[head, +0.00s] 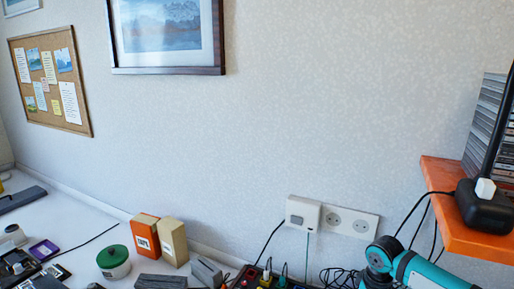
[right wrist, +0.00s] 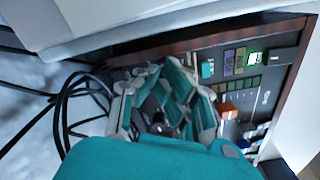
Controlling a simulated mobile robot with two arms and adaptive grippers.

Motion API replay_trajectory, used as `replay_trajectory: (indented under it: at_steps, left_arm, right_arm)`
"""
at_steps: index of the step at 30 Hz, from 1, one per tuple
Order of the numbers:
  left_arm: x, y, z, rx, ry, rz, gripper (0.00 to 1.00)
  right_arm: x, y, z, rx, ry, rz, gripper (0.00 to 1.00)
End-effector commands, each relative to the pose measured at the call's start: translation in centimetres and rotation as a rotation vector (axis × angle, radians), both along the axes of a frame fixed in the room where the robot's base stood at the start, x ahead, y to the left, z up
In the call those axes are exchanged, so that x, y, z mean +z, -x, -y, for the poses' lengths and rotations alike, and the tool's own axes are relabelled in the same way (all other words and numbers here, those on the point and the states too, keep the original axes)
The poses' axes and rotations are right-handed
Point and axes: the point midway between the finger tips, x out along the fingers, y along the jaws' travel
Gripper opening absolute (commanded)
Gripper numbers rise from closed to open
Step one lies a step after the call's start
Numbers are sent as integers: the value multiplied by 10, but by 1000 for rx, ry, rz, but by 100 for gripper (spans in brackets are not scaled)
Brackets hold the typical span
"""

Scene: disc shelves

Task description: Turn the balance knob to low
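A dark control panel with wooden edging (right wrist: 293,48) fills the right of the right wrist view. It carries an orange control (right wrist: 228,112), a teal control (right wrist: 207,70), small buttons and a lit green display (right wrist: 255,57). I cannot tell which control is the balance knob; no label is readable. My right gripper (right wrist: 168,90) reaches over the panel's left part, its fingers close to the surface. The fingers hide what lies between them, so I cannot tell whether they touch or hold a knob. In the head view only my right arm shows, at the lower right. My left gripper is not in view.
Black cables (right wrist: 70,105) loop left of the gripper. In the head view an orange shelf (head: 470,235) with a black adapter (head: 485,208) stands above my right arm. Wall sockets (head: 345,222) are behind.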

Motion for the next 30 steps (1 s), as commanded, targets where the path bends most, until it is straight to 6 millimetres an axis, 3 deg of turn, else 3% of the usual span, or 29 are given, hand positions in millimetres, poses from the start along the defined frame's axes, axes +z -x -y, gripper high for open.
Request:
replay_trajectory:
  at_steps: [30]
  left_arm:
    - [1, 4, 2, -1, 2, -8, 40]
  right_arm:
    - [-3, -5, 1, -3, 4, -2, 0]
